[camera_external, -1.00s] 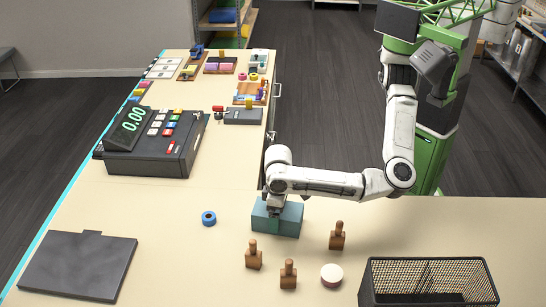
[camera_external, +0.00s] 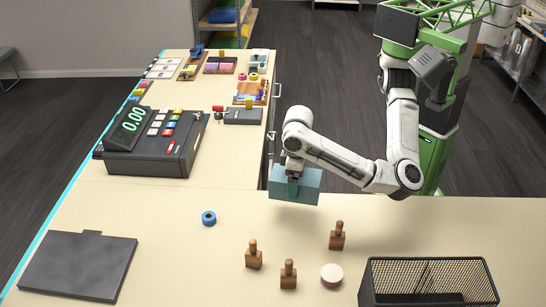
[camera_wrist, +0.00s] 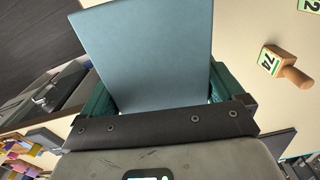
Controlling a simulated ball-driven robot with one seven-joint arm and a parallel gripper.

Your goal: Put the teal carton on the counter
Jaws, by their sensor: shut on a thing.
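The teal carton (camera_external: 296,186) is a blue-green box held in the air above the counter (camera_external: 180,225), near its back edge. A shadow lies on the counter below it. In the wrist view the carton (camera_wrist: 150,55) fills the top middle between the two green fingers of my gripper (camera_wrist: 160,95). The far side of the carton is hidden.
Wooden stamps (camera_external: 288,274), a round white-topped item (camera_external: 331,276) and a blue tape roll (camera_external: 209,218) stand on the counter. A black mesh basket (camera_external: 430,270) is at right, a dark flat plate (camera_external: 78,265) at left, and a cash register (camera_external: 155,145) behind. The middle counter is clear.

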